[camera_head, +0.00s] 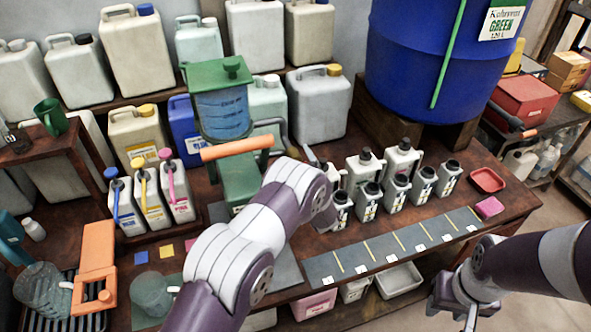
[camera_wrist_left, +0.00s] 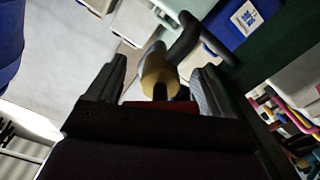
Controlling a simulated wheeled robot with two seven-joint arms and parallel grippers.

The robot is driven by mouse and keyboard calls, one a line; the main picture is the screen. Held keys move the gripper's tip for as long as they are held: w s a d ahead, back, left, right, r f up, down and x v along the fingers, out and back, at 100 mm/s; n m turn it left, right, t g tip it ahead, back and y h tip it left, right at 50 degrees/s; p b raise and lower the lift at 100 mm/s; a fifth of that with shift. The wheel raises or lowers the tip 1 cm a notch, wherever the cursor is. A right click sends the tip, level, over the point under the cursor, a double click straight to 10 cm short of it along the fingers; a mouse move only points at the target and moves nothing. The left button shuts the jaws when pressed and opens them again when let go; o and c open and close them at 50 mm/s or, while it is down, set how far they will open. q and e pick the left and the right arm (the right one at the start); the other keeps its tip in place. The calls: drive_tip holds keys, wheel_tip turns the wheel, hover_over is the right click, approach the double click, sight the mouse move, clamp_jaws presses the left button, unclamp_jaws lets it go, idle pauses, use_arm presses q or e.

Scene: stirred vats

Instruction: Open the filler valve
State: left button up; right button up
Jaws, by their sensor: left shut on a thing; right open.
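The filler is a green machine (camera_head: 238,180) with a clear tank of blue liquid (camera_head: 222,113) under a green lid and an orange bar handle (camera_head: 237,147). A grey bent valve lever (camera_head: 284,135) sticks out at its right side. In the left wrist view the dark lever (camera_wrist_left: 186,38) ends in a tan knob (camera_wrist_left: 156,72). In the head view my left arm mostly hides that gripper. My right gripper (camera_head: 462,312) is open and empty at the lower right, away from the filler.
Several small grey bottles (camera_head: 395,188) stand close to the right of my left arm. A dark marked strip (camera_head: 395,248) lies in front of them. Three colour-pump jugs (camera_head: 152,195) stand left of the filler. A blue barrel (camera_head: 425,60) stands behind. A red tray (camera_head: 487,180) is at right.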

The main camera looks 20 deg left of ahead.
use_arm(q)
drive_tip(key=n+b, duration=0.3)
drive_tip(key=b, duration=0.1)
drive_tip(key=n+b, duration=0.3)
drive_tip(key=b, duration=0.1)
drive_tip(key=n+b, duration=0.3)
drive_tip(key=b, duration=0.2)
drive_tip(key=shift+f, duration=0.3)
drive_tip(key=shift+r+n+b, duration=0.25)
drive_tip(key=shift+n+b, duration=0.75)
drive_tip(key=shift+b, duration=0.05)
drive_tip(key=o, duration=0.9)
drive_tip(key=b+v, duration=0.1)
drive_tip(key=v, duration=1.1)
drive_tip(key=shift+s+d+b, duration=0.2)
drive_tip(key=shift+s+b, duration=0.05)
drive_tip(key=shift+b, duration=0.05)
